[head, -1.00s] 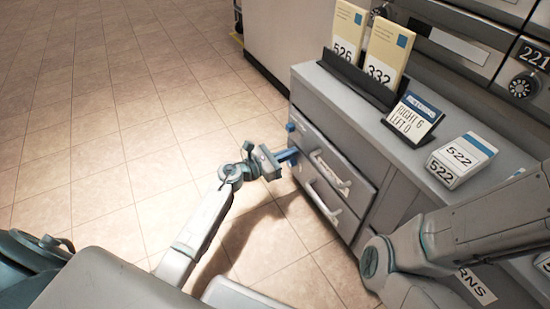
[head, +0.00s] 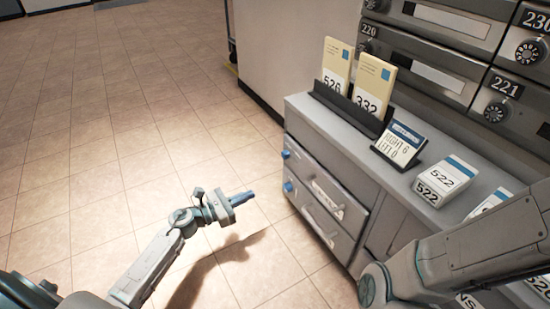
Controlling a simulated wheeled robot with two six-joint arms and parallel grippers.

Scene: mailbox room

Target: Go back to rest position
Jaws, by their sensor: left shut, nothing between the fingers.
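My left gripper (head: 242,198) is shut and empty in the head view. It hangs over the tiled floor, to the left of the grey cabinet (head: 365,150) and apart from it. Its blue fingertips are together and point right. My right arm comes in from the right edge, in front of the cabinet. Its gripper is outside the picture.
The cabinet's two front drawers (head: 316,191) look closed. On its top stand a black holder (head: 345,110) with cards 526 and 332, a combination sign (head: 400,143) and boxes marked 522 (head: 445,180). Mailboxes (head: 432,75) rise behind. Floor at left is clear.

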